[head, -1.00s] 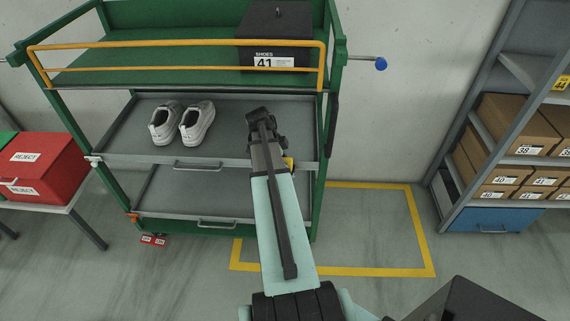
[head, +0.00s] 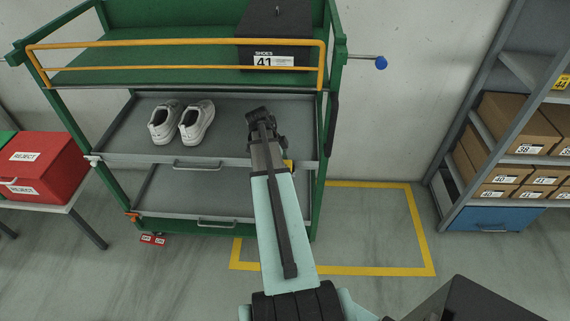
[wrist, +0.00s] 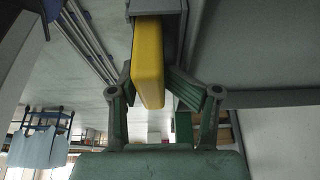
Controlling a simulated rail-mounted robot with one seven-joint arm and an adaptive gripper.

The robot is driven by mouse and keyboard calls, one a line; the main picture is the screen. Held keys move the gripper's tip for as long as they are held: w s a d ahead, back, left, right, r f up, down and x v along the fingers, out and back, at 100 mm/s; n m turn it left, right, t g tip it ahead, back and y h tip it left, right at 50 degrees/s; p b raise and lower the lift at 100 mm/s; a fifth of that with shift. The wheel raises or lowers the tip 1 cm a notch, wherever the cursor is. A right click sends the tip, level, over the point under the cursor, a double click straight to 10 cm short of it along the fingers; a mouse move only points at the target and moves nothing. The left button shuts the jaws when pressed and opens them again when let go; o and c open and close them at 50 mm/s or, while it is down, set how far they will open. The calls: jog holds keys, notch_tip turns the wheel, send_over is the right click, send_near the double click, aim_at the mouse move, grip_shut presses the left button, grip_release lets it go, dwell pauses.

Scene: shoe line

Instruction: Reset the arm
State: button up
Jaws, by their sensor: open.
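My arm reaches up in the head view, its far end in front of the right side of the green cart (head: 330,60). My gripper (wrist: 155,90) is open; in the wrist view its two fingers stand apart on either side of a yellow block (wrist: 148,60). I cannot tell whether they touch it. In the head view the fingertips are not clear, and a small yellow part (head: 289,164) shows just right of my arm.
White shoes (head: 180,124) stand on the cart's upper grey tray (head: 120,152). A black box labelled 41 (head: 275,40) is on the top shelf. A red reject bin (head: 45,165) is at left, a boxed-shoe shelf (head: 455,165) at right. Yellow-marked floor (head: 375,225) is clear.

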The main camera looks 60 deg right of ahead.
jog(key=o, duration=0.6)
jog(key=shift+o, duration=0.2)
jog(key=shift+r, duration=0.1)
